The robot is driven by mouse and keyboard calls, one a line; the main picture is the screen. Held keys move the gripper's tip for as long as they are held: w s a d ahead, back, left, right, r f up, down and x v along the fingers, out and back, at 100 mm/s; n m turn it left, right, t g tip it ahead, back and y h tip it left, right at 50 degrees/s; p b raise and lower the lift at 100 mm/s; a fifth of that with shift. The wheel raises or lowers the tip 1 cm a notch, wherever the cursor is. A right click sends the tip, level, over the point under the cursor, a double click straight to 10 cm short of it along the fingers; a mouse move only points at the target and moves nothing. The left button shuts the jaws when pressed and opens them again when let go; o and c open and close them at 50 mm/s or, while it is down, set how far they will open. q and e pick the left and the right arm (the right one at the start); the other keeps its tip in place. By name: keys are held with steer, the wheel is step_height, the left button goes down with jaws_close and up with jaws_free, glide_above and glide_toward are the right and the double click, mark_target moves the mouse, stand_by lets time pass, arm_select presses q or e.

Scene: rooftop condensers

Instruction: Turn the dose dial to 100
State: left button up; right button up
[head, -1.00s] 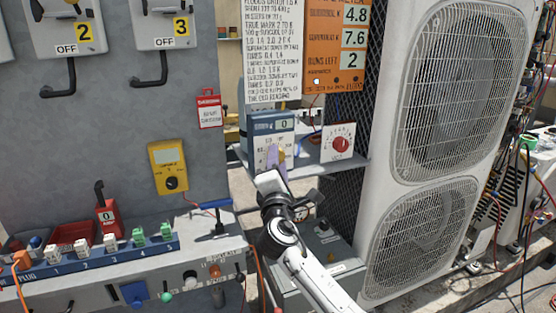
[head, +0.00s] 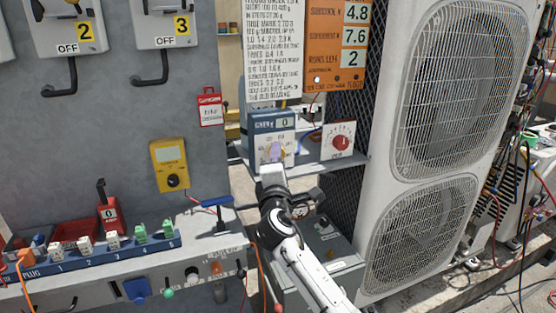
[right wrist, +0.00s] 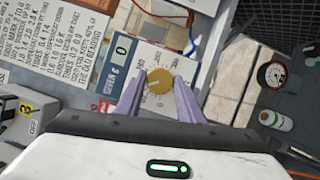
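The dose unit (head: 257,126) is a blue box with a pale front on a small shelf. Its display reads 0. In the right wrist view the box (right wrist: 120,72) shows the dose dial (right wrist: 159,82), a round brass knob with a pointer mark and printed markings around it. My right gripper (right wrist: 160,86) is open, with one purple finger on each side of the dial. I cannot tell whether they touch it. In the head view my right gripper (head: 276,153) is in front of the box and mostly hides the dial. My left gripper is out of view.
A white box with a red dial (head: 340,140) stands close to the right on the shelf. A text sheet (head: 272,50) and an orange readout board (head: 337,45) are above. A large condenser (head: 440,130) is to the right, a grey panel (head: 120,120) to the left.

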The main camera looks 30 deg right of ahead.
steer(key=o, duration=0.3)
steer(key=b+v, duration=0.1)
steer(key=v, duration=0.9)
steer(key=shift+s, duration=0.15)
steer(key=shift+a+f, duration=0.1)
